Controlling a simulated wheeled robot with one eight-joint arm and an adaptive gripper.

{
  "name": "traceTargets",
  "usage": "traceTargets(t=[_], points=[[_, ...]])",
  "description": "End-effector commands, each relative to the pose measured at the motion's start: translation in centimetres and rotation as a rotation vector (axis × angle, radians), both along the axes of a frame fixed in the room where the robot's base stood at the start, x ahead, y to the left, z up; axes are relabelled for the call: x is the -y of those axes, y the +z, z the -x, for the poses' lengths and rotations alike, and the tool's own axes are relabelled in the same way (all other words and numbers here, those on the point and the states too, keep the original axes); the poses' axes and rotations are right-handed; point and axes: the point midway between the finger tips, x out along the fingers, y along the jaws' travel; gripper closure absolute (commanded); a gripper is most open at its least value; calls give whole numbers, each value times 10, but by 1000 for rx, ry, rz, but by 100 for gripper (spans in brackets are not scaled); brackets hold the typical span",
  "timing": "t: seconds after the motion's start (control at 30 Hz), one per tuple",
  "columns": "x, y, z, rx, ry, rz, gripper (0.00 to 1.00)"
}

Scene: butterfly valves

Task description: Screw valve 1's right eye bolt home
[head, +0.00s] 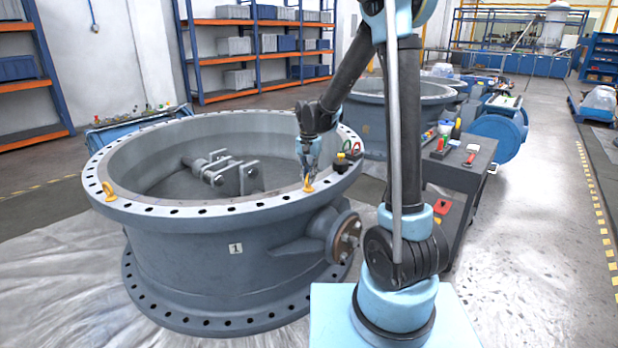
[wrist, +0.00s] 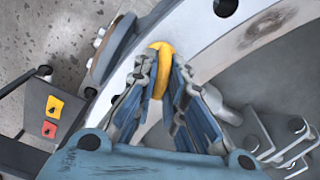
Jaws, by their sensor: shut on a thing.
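Valve 1 (head: 200,225) is a large grey ring body with a "1" label, lying flat with its drilled flange upward. The right eye bolt (head: 308,185) is yellow and stands at the flange on the right front side. My gripper (head: 307,165) comes down on it from above. In the wrist view the yellow eye bolt (wrist: 160,62) sits between my gripper's two fingers (wrist: 165,85), which are shut on it. Its thread and the hole under it are hidden, so how deep it sits cannot be told. The left eye bolt (head: 108,191), also yellow, stands on the flange at the left.
A dark cart (head: 465,185) with tools stands right of the valve. A shaft with lugs (head: 225,172) lies inside the ring. More valve bodies stand behind.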

Motion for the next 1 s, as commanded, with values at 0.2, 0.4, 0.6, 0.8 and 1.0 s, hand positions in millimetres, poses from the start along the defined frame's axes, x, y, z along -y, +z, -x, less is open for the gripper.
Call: traceTargets(t=[0.2, 0.4, 0.6, 0.8, 1.0], points=[[0, 0, -2, 3, -196, -1, 100], [0, 0, -2, 3, -347, -1, 100], [0, 0, -1, 3, -454, -1, 100], [0, 0, -1, 2, -513, -1, 100], [0, 0, -1, 2, -534, -1, 100]])
